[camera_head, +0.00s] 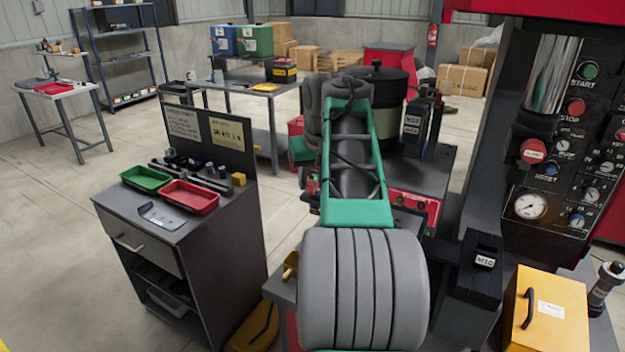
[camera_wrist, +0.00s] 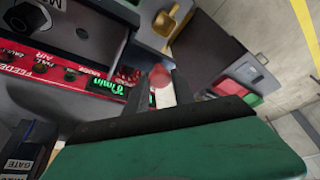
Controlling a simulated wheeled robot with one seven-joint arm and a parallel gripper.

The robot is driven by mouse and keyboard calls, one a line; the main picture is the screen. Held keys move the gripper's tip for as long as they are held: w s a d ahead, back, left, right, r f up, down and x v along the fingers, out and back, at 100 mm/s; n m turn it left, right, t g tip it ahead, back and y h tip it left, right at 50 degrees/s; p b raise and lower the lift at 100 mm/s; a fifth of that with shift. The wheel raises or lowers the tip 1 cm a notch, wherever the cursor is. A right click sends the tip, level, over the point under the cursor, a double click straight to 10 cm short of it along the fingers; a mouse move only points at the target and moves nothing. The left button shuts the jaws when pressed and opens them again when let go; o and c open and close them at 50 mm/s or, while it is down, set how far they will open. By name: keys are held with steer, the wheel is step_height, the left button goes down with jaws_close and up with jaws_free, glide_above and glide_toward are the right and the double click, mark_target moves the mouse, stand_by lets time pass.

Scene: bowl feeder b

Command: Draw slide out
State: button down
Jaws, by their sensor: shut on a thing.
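My gripper (camera_wrist: 161,92) shows in the wrist view, with its dark fingers closed around a small red knob (camera_wrist: 160,76) that has a pale part beneath it. The knob is beside the red front panel of the bowl feeder (camera_wrist: 85,82), near a green lit display (camera_wrist: 107,88). I cannot tell how far any slide stands out, as the fingers and palm cover most of it. In the head view my grey and green arm hides the gripper and much of the feeder; the feeder's dark round bowl (camera_head: 377,70) shows behind it.
A grey cabinet (camera_head: 200,232) with a green tray (camera_head: 146,178) and a red tray (camera_head: 190,197) stands left. A box labelled M16 (camera_head: 481,272) and a yellow case (camera_head: 547,315) stand right, below a control panel (camera_head: 560,170). Open floor lies at left.

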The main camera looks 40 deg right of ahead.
steer(key=c, duration=1.3)
jaws_free()
steer(key=shift+w+a, duration=0.15)
steer(key=shift+w, duration=0.15)
steer(key=shift+o, duration=1.1)
steer(key=shift+s, duration=0.1)
steer(key=p+v, duration=0.2)
steer(key=v, duration=0.5)
steer(key=shift+s+r+p, duration=0.15)
steer(key=shift+r+p, duration=0.2)
steer(key=shift+p, duration=0.05)
